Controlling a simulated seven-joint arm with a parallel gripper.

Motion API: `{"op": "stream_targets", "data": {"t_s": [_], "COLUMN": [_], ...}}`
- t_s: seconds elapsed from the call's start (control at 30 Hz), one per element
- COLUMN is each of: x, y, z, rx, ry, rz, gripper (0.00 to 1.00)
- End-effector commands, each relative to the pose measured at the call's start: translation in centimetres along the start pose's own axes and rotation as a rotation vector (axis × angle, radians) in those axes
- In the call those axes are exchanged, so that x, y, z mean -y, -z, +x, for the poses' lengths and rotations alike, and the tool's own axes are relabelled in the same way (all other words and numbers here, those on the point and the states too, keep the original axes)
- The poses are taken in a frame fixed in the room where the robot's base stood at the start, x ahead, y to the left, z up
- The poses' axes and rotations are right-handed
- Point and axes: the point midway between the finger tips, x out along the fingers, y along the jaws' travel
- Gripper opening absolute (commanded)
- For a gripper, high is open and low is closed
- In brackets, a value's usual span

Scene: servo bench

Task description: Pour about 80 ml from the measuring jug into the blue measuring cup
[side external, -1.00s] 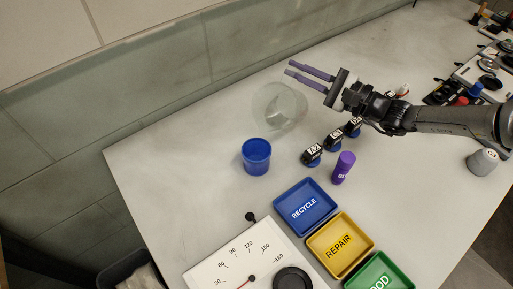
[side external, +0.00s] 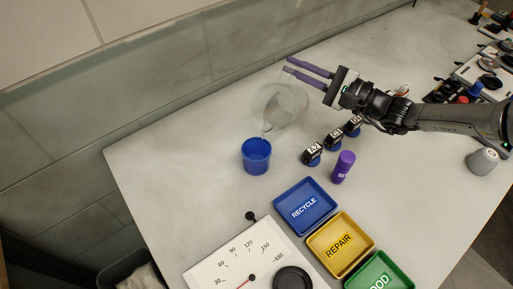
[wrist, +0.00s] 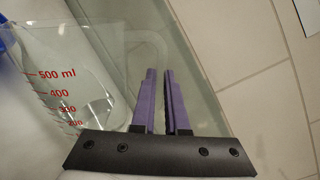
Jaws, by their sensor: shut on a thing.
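The clear measuring jug (side external: 286,106) is tilted, its lip over the blue measuring cup (side external: 256,165). A thin pale stream seems to run from the lip down into the cup. The cup stands upright on the bench; the level inside it cannot be read. My gripper (side external: 287,66) is shut on the jug's handle, its purple fingers beyond the jug body. In the wrist view, the jug (wrist: 65,65) with red ml marks is left of my gripper (wrist: 159,72), with clear liquid inside. A blue piece of the cup (wrist: 6,38) shows at the left edge.
Several small black servos (side external: 312,155) and a purple bottle (side external: 343,166) stand right of the cup. Blue (side external: 333,211), yellow (side external: 367,245) and green (side external: 408,283) trays and a dial board (side external: 222,268) lie in front. The bench left of the cup is clear.

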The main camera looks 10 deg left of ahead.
Motion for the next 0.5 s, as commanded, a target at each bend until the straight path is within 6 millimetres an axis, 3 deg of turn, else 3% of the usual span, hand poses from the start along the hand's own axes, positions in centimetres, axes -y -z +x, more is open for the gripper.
{"op": "stream_targets", "data": {"t_s": [0.5], "x": [0.05], "y": [-0.62], "z": [0.04], "rx": [0.005], "ry": [0.005], "rz": [-0.052], "gripper": [0.0]}}
